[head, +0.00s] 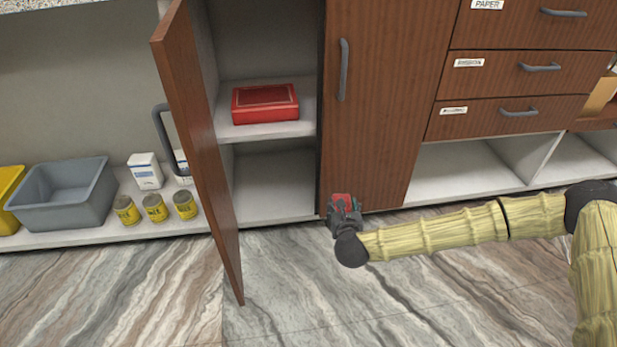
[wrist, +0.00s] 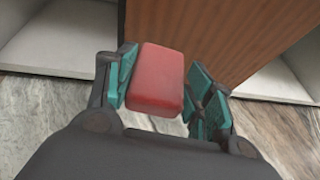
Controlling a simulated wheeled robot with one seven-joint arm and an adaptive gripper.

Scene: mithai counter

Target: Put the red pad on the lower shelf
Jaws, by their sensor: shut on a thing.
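My gripper (head: 343,214) is shut on the red pad (wrist: 156,80), a small block with rounded edges. The pad shows between the green-lined fingers in the wrist view, and as a small red patch (head: 342,200) in the head view. My gripper is in front of the shut cabinet door's bottom corner, right of the open compartment. The lower shelf (head: 272,188) is the bare bottom board of the open cabinet. The upper shelf (head: 240,131) holds a red box (head: 265,104).
The open wooden door (head: 190,130) stands out at the compartment's left side. The shut door (head: 375,110) is on its right. A grey bin (head: 65,197), yellow tins (head: 154,208) and a white carton (head: 145,171) stand farther left. Drawers (head: 520,75) are at the right.

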